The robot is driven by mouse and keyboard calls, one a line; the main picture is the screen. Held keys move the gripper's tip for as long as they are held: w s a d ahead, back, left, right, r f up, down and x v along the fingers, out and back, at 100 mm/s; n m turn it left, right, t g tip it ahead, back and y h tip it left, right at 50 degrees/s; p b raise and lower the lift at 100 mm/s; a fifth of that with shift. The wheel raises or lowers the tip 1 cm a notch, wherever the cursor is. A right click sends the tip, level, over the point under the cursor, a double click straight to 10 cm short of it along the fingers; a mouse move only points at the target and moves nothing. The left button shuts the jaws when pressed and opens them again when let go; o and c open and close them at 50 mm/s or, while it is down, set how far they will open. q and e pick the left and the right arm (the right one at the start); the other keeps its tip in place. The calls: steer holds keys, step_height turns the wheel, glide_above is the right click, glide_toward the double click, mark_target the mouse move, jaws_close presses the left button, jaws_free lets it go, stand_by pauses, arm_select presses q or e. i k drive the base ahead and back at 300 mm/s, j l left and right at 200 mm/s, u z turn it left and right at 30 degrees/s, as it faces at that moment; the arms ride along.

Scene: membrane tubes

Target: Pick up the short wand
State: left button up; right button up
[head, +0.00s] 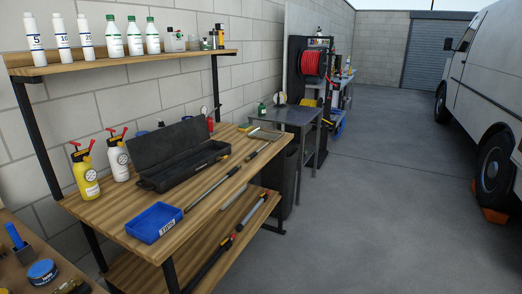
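A thin dark wand (212,188) lies on the wooden workbench (195,222), in front of the open black case. A second, shorter-looking dark wand piece (257,151) lies farther back near the bench's right end. Longer wands (222,248) with orange-red parts lie on the lower shelf. I cannot tell for sure which one is the short wand. Neither of my grippers is in view.
The open black case (178,150), a blue bin (154,223), a yellow sprayer (86,174) and a white sprayer (117,160) stand on the bench. Bottles line the shelf (120,62) above. A grey table (290,116) stands beyond. The floor at right is clear up to the van (485,90).

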mark_target(253, 154)
steer(key=i+l, duration=0.2)
steer(key=i, duration=0.2)
steer(key=i+l+z, duration=0.1)
steer(key=i+l, duration=0.3)
steer(key=i, duration=0.35)
